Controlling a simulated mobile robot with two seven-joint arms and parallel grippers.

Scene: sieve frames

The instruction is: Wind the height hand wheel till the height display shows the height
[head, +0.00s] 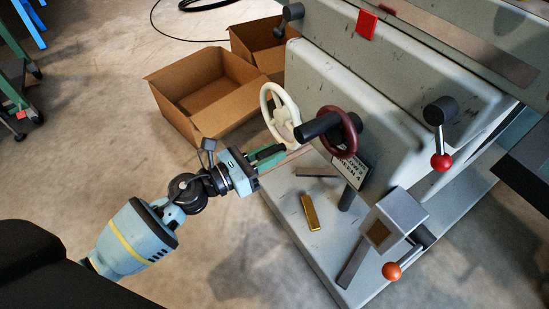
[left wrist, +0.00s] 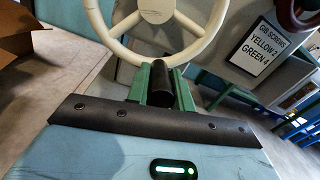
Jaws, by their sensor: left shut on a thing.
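A cream hand wheel (head: 281,114) with spokes is on the side of a grey machine. It also shows at the top of the left wrist view (left wrist: 185,47). My left gripper (head: 272,157) reaches it from the lower left. In the left wrist view, its green fingers (left wrist: 161,84) are shut around a dark cylindrical handle (left wrist: 160,92) at the wheel's lower rim. A dark red hand wheel (head: 351,146) with a black hub sits just right of it. I cannot tell from any label which is the height wheel. No height display is readable. My right gripper is not in view.
A placard (left wrist: 264,46) reads "GIB SCREWS YELLOW 2 GREEN 4". A brass-coloured block (head: 310,212) lies on the machine's base. Levers with a red knob (head: 440,161) and an orange knob (head: 392,271) stick out at right. Open cardboard boxes (head: 205,115) stand behind the wheels.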

